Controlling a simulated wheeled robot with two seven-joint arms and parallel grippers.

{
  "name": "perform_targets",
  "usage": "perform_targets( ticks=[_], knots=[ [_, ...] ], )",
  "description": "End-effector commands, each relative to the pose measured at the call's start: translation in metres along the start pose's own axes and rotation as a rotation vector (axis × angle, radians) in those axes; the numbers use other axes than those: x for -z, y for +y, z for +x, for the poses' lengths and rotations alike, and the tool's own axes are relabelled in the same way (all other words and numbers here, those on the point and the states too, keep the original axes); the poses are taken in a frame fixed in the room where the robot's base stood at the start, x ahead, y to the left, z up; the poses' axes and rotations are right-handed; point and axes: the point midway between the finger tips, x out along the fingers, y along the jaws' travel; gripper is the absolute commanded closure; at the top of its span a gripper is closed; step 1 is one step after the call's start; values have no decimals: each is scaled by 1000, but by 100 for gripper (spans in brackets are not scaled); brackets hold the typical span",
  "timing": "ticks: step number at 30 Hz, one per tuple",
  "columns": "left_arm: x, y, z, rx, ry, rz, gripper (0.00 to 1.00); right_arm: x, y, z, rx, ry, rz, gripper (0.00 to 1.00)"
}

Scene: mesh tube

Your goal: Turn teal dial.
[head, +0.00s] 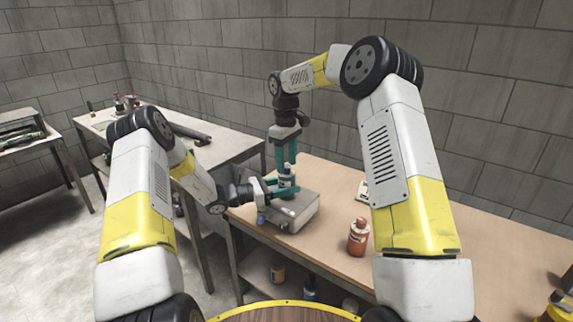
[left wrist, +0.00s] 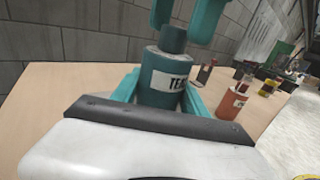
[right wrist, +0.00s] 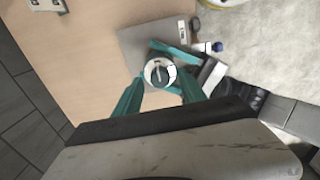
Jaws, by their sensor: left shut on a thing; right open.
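A dark teal cylinder (left wrist: 165,75) with a white label, of which "TE" can be read, stands upright in the left wrist view. A narrower teal knob (left wrist: 173,40) tops it. My left gripper (head: 284,186) is shut on the cylinder's body from the side. My right gripper (head: 286,160) points down from above, open, its fingers on either side of the top. The right wrist view shows the round top (right wrist: 158,72) from above, pale with a dark rim and a bar across it, between the fingers. Whether the fingers touch it I cannot tell.
A grey box (head: 298,213) lies under the grippers on the wooden table (head: 330,190). An orange-red bottle (head: 357,238) stands to its right, near the front edge. A small pale item (head: 362,189) lies behind the bottle. Another workbench (head: 225,140) stands at left. The table's right side is mostly clear.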

Motion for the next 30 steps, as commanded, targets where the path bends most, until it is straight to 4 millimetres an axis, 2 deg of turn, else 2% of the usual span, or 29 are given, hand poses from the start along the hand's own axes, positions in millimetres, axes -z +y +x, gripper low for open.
perform_targets(
  ticks=[9,15,21,30],
  knots=[
    [0,0,0,0,1,0,95,1,0,-67,-4,5,0,52],
    [0,0,0,0,1,0,95,1,0,-98,-1,3,-1,52],
    [0,0,0,0,0,0,95,0,0,-109,-1,2,0,52],
    [0,0,0,0,0,0,95,0,0,-109,-1,2,0,52]
  ],
)
